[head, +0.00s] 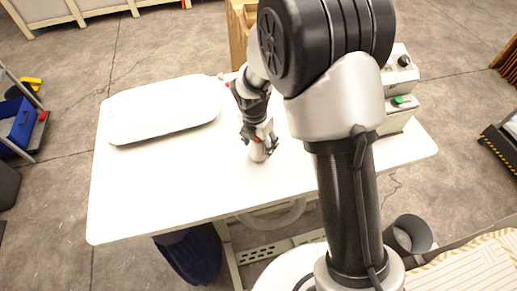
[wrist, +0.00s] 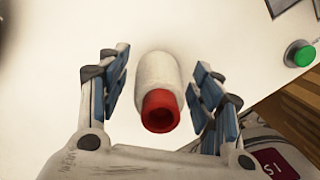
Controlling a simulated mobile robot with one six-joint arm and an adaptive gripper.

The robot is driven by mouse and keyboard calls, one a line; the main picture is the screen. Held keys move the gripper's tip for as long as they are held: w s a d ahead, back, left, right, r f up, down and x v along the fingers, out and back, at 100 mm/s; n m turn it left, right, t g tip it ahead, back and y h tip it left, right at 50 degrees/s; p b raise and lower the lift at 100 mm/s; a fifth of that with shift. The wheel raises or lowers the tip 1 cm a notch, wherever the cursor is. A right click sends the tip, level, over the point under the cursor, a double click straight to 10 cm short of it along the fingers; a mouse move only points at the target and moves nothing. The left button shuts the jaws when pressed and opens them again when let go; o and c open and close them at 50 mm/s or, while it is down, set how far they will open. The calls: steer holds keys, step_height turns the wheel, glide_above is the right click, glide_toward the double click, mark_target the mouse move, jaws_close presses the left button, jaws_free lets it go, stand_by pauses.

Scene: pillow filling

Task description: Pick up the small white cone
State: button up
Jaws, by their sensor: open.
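The small white cone (wrist: 157,68) has a rounded white body and a red, open-looking end turned toward the wrist camera. In the head view the cone (head: 258,154) is at the middle of the white table (head: 190,185), partly hidden by the gripper. My gripper (head: 262,142) is over it. In the wrist view my gripper (wrist: 158,88) is open, with one blue-padded finger on each side of the cone. Gaps show between both fingers and the cone, so it is not gripped.
A white pillow (head: 165,107) lies on the left of the table. Control boxes with knobs and a green button (head: 398,100) stand at the right rear. My arm hides part of the table's right side. The front left of the table is clear.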

steer(key=shift+r, duration=0.1)
steer(key=c, duration=1.1)
steer(key=shift+c, duration=0.2)
steer(key=shift+r, duration=0.1)
